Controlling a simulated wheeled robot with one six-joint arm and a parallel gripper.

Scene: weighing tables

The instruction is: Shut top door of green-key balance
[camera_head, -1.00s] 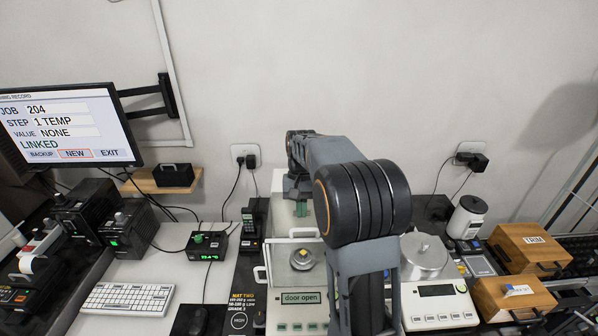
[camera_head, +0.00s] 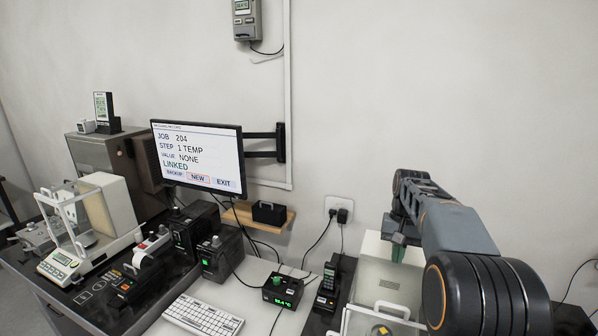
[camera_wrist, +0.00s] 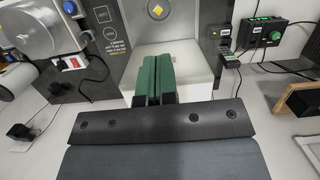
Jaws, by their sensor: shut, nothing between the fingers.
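The near balance (camera_head: 388,280) is cut off at the lower right of the head view; its pale rear housing and part of its glass chamber show. A white-framed handle (camera_head: 392,307) shows at the chamber's top. Its front keys and display are out of view now, and how far its top door stands open I cannot tell. My gripper (camera_head: 398,252) is over the rear housing, its green fingers shut and empty. In the wrist view the shut fingers (camera_wrist: 157,80) point over the white housing (camera_wrist: 185,65), with the chamber floor and a yellow-topped item (camera_wrist: 157,10) beyond.
Another glass-chambered balance (camera_head: 95,215) stands at the far left. A monitor (camera_head: 200,158) on a wall arm, a keyboard (camera_head: 203,316), a small green-lit box (camera_head: 283,291) and a black handset (camera_head: 328,285) are left of my arm. A silver-lidded instrument (camera_wrist: 35,30) shows in the wrist view.

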